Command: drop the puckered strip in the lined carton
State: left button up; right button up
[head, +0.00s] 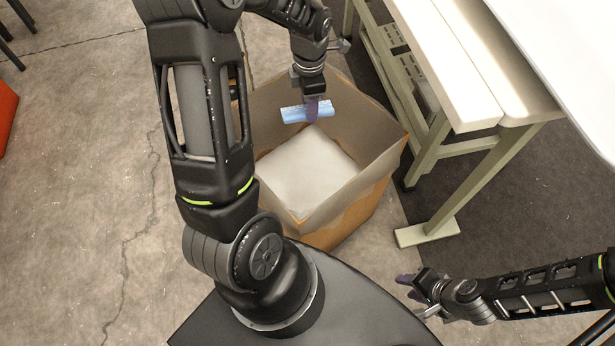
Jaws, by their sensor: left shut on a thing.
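The blue puckered strip (293,114) is in my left gripper (312,112), which is shut on it near its middle. The purple fingers hide part of the strip. The gripper points down over the far part of the open carton (372,165), a brown box with a pale lining or content (300,165) inside. The strip appears above the pale surface, apart from it. My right gripper (408,287) is at the lower right, outside the carton, with its purple fingers apart and nothing seen between them.
A bench with a pale top (450,60) and greenish legs (430,232) stands close to the right of the carton. A dark mat (500,200) lies under it. An orange-red object (6,112) is at the left edge. The concrete floor at left is mostly clear.

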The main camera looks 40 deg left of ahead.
pick_arm(q)
notch_tip(320, 180, down, 2)
jog(key=shift+b, duration=0.4)
jog(key=o, duration=1.4)
notch_tip(320, 180, up, 8)
jog(key=shift+f, duration=0.1)
jog(key=shift+s, duration=0.1)
